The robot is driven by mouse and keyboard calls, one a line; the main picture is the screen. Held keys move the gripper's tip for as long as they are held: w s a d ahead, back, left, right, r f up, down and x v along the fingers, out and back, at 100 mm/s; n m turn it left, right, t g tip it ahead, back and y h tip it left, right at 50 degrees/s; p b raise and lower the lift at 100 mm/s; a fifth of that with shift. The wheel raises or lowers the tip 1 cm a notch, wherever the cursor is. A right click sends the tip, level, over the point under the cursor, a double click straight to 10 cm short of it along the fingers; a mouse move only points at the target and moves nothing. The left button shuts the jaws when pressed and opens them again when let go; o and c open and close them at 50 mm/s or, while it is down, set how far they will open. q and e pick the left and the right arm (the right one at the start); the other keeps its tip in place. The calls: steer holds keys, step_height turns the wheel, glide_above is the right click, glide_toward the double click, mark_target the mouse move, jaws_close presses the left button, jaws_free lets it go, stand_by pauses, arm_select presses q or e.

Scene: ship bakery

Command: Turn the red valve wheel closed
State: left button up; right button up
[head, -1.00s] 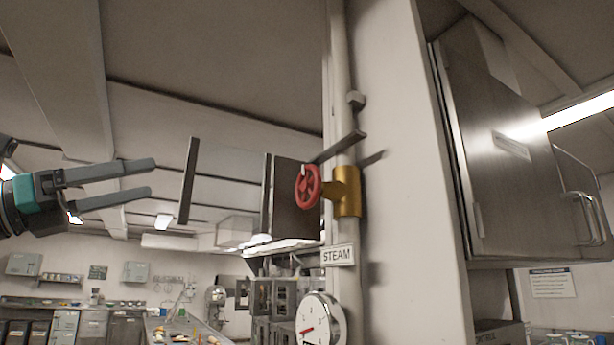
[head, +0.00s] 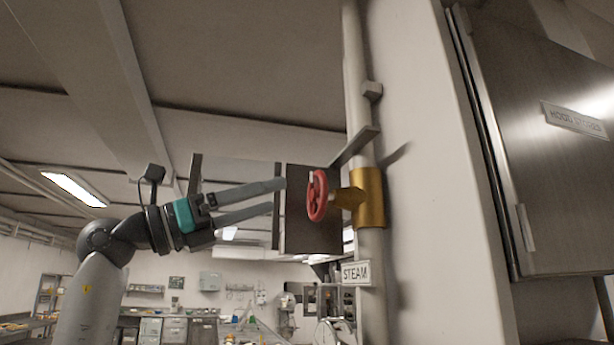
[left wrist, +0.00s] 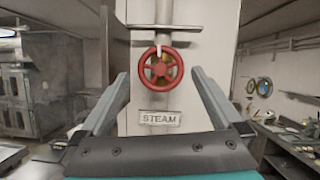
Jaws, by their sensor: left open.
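The red valve wheel (head: 317,195) is mounted on a brass valve body (head: 369,197) on a vertical pipe, seen nearly edge-on in the head view. In the left wrist view the red wheel (left wrist: 160,68) faces me, with a white mark at its top. My left gripper (head: 281,195) is open and empty, to the left of the wheel and pointing at it, apart from it. In the left wrist view its two fingers (left wrist: 160,82) stand on either side of the wheel's image, with the wheel beyond them. My right gripper is not in view.
A STEAM label (head: 356,273) sits below the valve. A flat bar (head: 355,146) juts from the pipe just above the wheel, and a dark panel (head: 312,235) shows behind the wheel. A steel cabinet (head: 540,150) stands at the right.

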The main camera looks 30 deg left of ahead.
mark_target(312, 185)
arm_select(q)
steer(key=p+x, duration=0.1)
steer(key=x, duration=0.5)
steer(key=shift+w+d+r+p, duration=0.15)
steer(key=shift+r+p, duration=0.1)
steer(key=shift+p, duration=0.15)
steer(key=shift+w+d+r, duration=0.15)
steer(key=shift+w+d, duration=0.2)
steer(key=shift+w, duration=0.15)
steer(key=shift+c, duration=0.2)
steer(key=c, duration=0.9)
steer(key=shift+m+g+h+p, duration=0.35)
steer(key=shift+m+p, duration=0.25)
steer(key=shift+m, duration=0.5)
steer(key=o, duration=0.9)
steer(key=shift+d, duration=0.1)
steer(key=shift+o, duration=0.2)
steer(key=shift+s, duration=0.1)
